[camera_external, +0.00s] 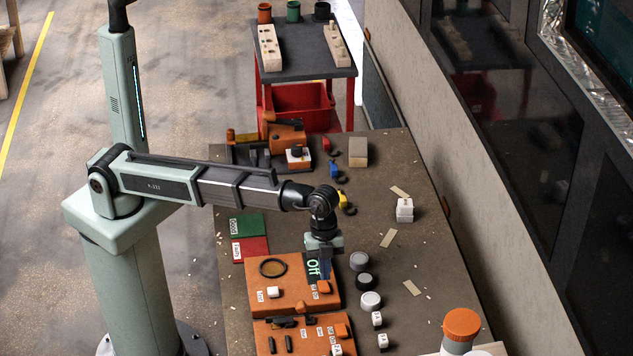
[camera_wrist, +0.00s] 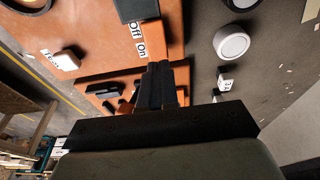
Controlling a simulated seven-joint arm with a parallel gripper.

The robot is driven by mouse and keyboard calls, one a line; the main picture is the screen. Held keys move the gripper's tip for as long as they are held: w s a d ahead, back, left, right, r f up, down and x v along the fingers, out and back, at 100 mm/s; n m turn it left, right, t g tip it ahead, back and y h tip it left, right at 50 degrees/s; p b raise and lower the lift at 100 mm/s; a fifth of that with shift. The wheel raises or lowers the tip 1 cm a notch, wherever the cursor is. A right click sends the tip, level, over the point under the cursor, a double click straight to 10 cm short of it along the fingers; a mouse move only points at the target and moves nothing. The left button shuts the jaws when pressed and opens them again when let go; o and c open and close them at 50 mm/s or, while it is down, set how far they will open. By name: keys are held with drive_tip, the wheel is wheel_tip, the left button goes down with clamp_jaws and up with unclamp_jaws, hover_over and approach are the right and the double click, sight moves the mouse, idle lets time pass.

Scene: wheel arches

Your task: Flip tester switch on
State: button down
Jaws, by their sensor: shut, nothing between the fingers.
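The orange tester box (camera_external: 288,301) stands on the bench and also fills the upper left of the wrist view (camera_wrist: 90,22). Its dark display (camera_external: 313,267) reads "Off" in green. A small orange switch (camera_external: 324,287) sits below the display, beside small labels. My gripper (camera_external: 325,275) is shut and empty, pointing down over the switch end of the tester. It also shows in the wrist view (camera_wrist: 160,70). I cannot tell whether the fingertips touch the switch.
A second orange box (camera_external: 290,334) stands in front of the tester. Round grey and white pieces (camera_external: 371,300) and small white blocks (camera_external: 377,319) lie to the right. Green (camera_external: 248,226) and red (camera_external: 250,248) pads lie behind. The bench's right side is mostly clear.

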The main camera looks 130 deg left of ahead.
sight(325, 292)
drive_tip(key=shift+w+d+f, duration=0.1)
drive_tip(key=shift+f, duration=0.65)
drive_tip(key=shift+w+d+f, duration=0.1)
drive_tip(key=shift+f, duration=0.6)
drive_tip(key=shift+w+d+f, duration=0.1)
drive_tip(key=shift+d+f, duration=0.05)
drive_tip(key=shift+f, duration=0.15)
drive_tip(key=shift+s+a+r, duration=0.15)
drive_tip(key=shift+s+a, duration=0.45)
drive_tip(key=shift+r, duration=0.1)
wheel_tip(325, 292, up, 14)
drive_tip(key=s+a, duration=0.2)
drive_tip(key=shift+f, duration=0.2)
